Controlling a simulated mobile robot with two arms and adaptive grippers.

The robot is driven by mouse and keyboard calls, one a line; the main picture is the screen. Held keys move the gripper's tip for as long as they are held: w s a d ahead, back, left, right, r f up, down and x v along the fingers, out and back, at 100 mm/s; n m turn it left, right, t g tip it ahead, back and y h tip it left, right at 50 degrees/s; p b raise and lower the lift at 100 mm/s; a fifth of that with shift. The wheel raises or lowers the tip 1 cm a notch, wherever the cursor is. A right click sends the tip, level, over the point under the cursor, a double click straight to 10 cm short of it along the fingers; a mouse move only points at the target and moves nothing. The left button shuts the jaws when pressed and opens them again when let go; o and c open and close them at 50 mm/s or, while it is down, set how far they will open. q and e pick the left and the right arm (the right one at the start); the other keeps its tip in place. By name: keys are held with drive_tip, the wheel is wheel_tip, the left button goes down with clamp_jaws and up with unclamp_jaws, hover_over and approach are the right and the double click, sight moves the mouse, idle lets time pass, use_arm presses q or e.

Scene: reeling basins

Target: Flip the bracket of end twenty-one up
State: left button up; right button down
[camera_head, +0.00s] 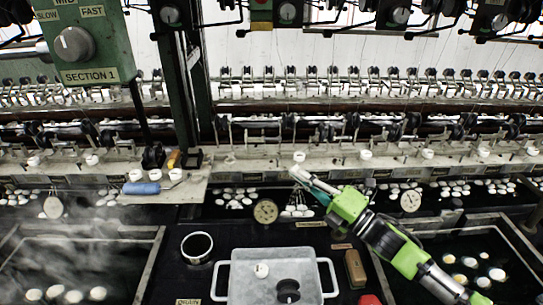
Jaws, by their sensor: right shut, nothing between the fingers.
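A long row of small metal brackets (290,78) runs across the reeling frame at the back. The end numbers are too small to read, so I cannot tell which bracket belongs to end twenty-one. My right gripper (299,173) is on a green and grey arm that comes in from the lower right. Its fingers are shut and empty, with the tips at the front edge of the pale ledge (245,163), below and in front of the bracket row. A white button (299,156) on the ledge is just above the tips. My left gripper is not in view.
A green SECTION 1 control box (88,45) and a dark green post (183,80) stand at the left. A white two-handled tray (222,277) is at the front centre. Dark basins with white cocoons (74,296) lie on both sides. Steam rises at the left.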

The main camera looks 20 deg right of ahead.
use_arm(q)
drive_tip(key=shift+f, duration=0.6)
use_arm(e)
drive_tip(key=shift+s+a+f, duration=0.1)
drive_tip(key=shift+s+f, duration=0.4)
drive_tip(key=shift+w+r, duration=0.1)
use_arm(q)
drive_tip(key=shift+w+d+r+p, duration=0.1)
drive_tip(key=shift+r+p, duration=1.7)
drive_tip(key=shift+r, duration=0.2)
use_arm(e)
drive_tip(key=w+d+r+x, duration=0.1)
drive_tip(key=d+x, duration=0.1)
drive_tip(key=x, duration=1)
drive_tip(key=shift+w, duration=0.4)
